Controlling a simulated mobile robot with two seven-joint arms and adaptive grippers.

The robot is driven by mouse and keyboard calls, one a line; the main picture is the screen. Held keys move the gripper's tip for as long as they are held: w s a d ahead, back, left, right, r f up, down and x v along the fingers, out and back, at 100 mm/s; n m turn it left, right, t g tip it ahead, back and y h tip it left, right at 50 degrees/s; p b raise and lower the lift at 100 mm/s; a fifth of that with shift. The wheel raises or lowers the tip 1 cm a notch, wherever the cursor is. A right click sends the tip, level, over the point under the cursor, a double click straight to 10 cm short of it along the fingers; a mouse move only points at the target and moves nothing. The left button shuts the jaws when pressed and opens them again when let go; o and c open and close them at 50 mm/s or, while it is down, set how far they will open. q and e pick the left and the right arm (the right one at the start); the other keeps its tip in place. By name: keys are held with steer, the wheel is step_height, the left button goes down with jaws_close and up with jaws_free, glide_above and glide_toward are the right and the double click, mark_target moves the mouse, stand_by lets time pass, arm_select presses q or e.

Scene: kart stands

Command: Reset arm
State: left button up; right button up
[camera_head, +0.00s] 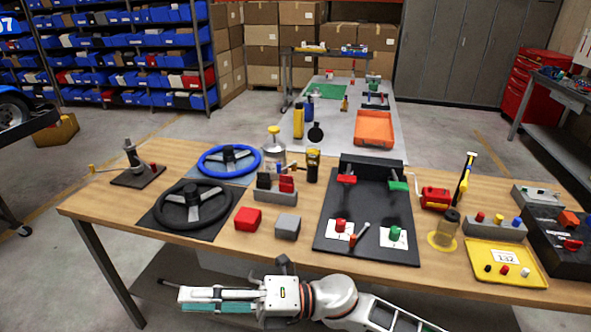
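My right arm lies low across the bottom of the head view, in front of the near table edge. My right gripper (190,299) points to the left, below the tabletop's front edge and apart from everything on the table. No object shows in it, but the spacing of its fingers is not clear from this angle. My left gripper is not in view.
The wooden table (95,206) holds a blue steering wheel (229,160), a black steering wheel (193,205), a red block (247,219), a grey block (287,226), a black board (335,204) and a yellow tray (505,263). Free floor lies left.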

steer(key=w+d+f+m+t+h, duration=0.5)
steer(key=d+m+t, duration=0.4)
steer(key=m, duration=0.4)
steer(key=w+d+f+m+t+h, duration=0.3)
steer(key=w+d+f+m+t, duration=0.45)
steer(key=m, duration=0.45)
steer(key=s+d+f+m+g+h, duration=0.2)
steer(key=s+d+f+m+h, duration=0.3)
steer(key=s+d+f, duration=0.4)
steer(key=s+d+f+m+g+h, duration=0.1)
steer(key=s+d+f+m+h, duration=0.4)
steer(key=d+f, duration=0.8)
steer(key=s+m, duration=0.1)
steer(key=s, duration=0.2)
steer(key=shift+s+d+f+m+g, duration=0.25)
steer(key=shift+s+f+m+g, duration=0.05)
steer(key=shift+s+g, duration=0.1)
